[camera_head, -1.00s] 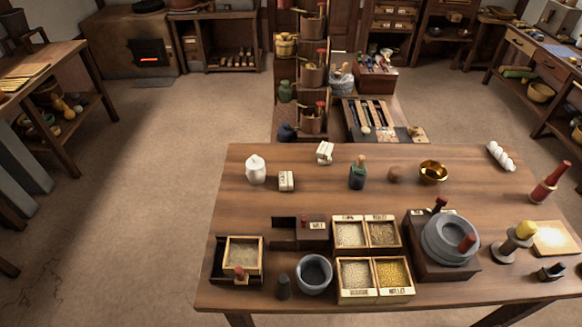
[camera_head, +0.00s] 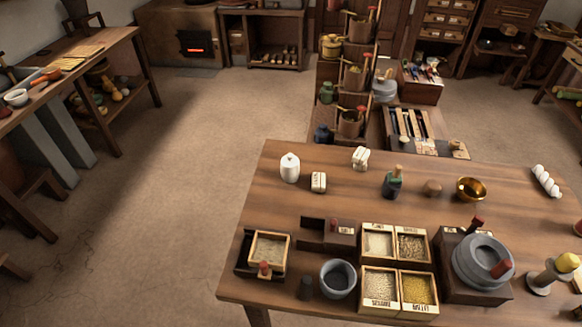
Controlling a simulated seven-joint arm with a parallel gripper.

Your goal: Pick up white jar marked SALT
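A white jar (camera_head: 290,169) with a rounded lid stands upright near the left back part of the wooden table (camera_head: 280,215). No marking on it can be read at this size. A small off-white block with dark lettering (camera_head: 318,182) sits just right of the jar, and its lettering is too small to read. My gripper is not in view.
In front are grain trays (camera_head: 379,285), a grey mortar (camera_head: 338,279) and a stone quern (camera_head: 483,262). The tabletop around the jar is mostly clear.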

